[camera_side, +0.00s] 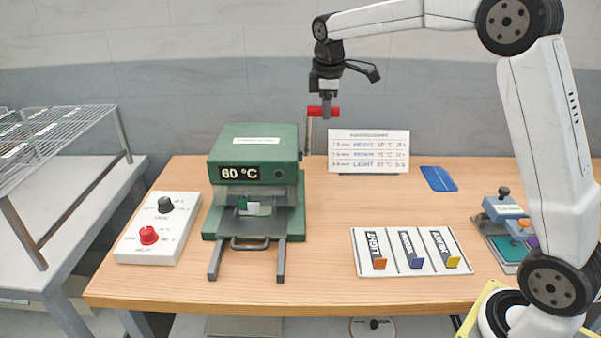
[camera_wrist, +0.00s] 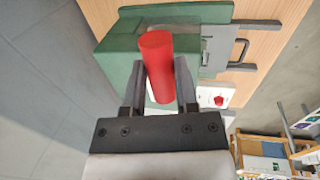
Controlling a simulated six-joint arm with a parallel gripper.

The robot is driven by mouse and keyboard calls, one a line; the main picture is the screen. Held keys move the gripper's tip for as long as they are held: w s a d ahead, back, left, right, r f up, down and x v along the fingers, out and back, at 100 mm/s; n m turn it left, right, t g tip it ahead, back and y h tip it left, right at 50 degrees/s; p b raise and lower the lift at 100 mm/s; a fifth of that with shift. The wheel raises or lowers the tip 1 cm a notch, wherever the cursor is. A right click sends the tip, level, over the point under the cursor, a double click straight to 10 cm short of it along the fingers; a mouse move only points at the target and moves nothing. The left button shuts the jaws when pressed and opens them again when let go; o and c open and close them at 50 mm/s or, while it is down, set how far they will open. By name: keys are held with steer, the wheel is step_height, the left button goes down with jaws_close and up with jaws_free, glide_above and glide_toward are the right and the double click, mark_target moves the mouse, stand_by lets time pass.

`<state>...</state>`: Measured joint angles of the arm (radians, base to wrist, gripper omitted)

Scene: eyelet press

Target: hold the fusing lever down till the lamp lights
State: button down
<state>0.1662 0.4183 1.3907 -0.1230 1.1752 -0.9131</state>
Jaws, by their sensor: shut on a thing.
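The green press (camera_side: 255,143) stands left of centre on the bench, with a display reading 60 °C. Its fusing lever rises from the right side and ends in a red handle (camera_side: 316,111); the lever looks upright, with the handle above the press top. My gripper (camera_side: 327,108) points down and is shut on the red handle. In the wrist view, the red handle (camera_wrist: 157,65) lies between the two fingers of my gripper (camera_wrist: 158,85). A small green and white piece (camera_side: 254,208) sits in the press's front opening.
A white dial box (camera_side: 160,228) stands left of the press. A wire rack (camera_side: 50,135) stands at far left.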

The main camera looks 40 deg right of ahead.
steer(key=shift+s+a, duration=0.1)
stand_by(0.3)
steer(key=s+a+f+t+h, duration=0.1)
steer(key=s+a+f, duration=0.3)
steer(key=f, duration=0.3)
steer(key=s+a+f+t+h, duration=0.1)
steer(key=s+a+f, duration=0.2)
steer(key=f, duration=0.4)
steer(key=shift+s+a+f, duration=0.3)
steer(key=shift+s+a, duration=0.1)
steer(key=shift+s, duration=0.05)
stand_by(0.4)
steer(key=shift+c, duration=1.9)
jaws_free()
steer(key=shift+d+r, duration=0.1)
